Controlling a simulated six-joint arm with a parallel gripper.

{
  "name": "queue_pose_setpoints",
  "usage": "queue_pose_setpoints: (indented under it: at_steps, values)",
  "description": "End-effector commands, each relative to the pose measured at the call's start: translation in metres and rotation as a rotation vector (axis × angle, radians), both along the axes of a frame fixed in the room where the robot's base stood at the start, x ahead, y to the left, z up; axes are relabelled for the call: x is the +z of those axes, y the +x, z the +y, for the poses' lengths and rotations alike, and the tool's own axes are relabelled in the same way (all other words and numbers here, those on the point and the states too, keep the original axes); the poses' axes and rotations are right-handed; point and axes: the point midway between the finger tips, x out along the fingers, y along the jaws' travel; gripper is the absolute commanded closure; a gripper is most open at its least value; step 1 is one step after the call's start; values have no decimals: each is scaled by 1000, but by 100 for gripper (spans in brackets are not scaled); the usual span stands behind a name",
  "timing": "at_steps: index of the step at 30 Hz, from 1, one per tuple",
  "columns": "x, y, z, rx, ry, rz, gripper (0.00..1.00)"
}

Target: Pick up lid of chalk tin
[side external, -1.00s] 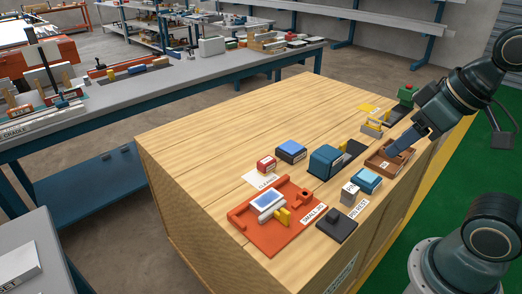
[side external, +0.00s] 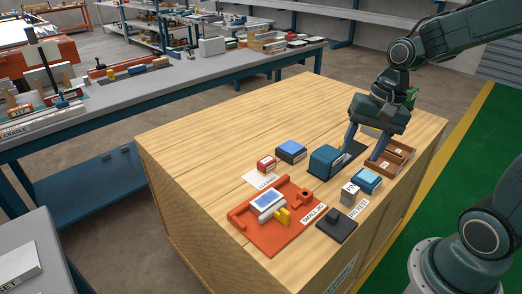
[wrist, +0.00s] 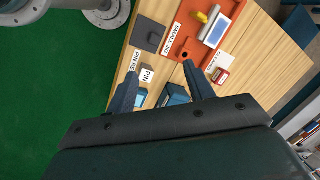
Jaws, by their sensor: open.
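My gripper (side external: 363,150) is open and points down at the right part of the wooden bench top, beyond the large blue block (side external: 325,161). In the wrist view its two fingers (wrist: 162,74) are spread with nothing held between them. No lid can be told for sure as the chalk tin's. A small red box with a white label (side external: 266,164) stands left of the blue block, and it also shows in the wrist view (wrist: 222,76). A dark box with a blue top (side external: 291,151) stands near it. A smaller blue box (side external: 367,180) stands nearer the right edge.
An orange-red jig (side external: 262,240) holds a pale panel at the front. Beside it are a dark square plate with a knob (side external: 336,229) and a grey pin block (side external: 350,196). A brown tray (side external: 403,152) lies right of my gripper. The left and far bench top is clear.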

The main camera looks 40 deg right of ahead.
Motion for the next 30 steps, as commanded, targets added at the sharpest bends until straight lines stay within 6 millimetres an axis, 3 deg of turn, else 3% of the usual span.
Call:
queue_pose_setpoints:
  at_steps: [15,30]
  values:
    - [-75,26,-38,-526,238,264,47]
    - [-90,28,-41,-608,273,304,47]
